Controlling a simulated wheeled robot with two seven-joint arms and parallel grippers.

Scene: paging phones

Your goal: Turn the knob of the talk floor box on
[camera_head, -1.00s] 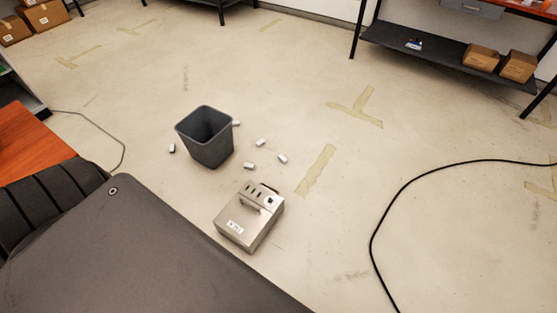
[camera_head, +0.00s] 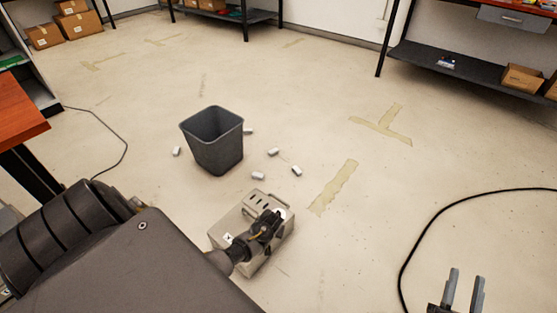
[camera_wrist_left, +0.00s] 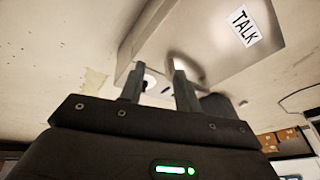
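The talk floor box (camera_head: 236,217) is a silver metal box on the floor, below the middle of the head view. Its TALK label (camera_wrist_left: 243,26) shows in the left wrist view, where the box fills the upper part. My left gripper (camera_head: 272,222) reaches over the box's right side, at the pale dial plate of the knob. In the left wrist view the left fingers (camera_wrist_left: 159,80) stand apart, with the pale dial (camera_wrist_left: 151,78) behind the gap. The knob itself is mostly hidden, and contact cannot be made out. My right gripper (camera_head: 463,290) is open and empty at bottom right.
A dark grey bin (camera_head: 216,145) stands just behind the box, with several small white pieces (camera_head: 273,152) on the floor around it. A black cable (camera_head: 425,232) curves across the floor at right. Shelves and cartons line the back.

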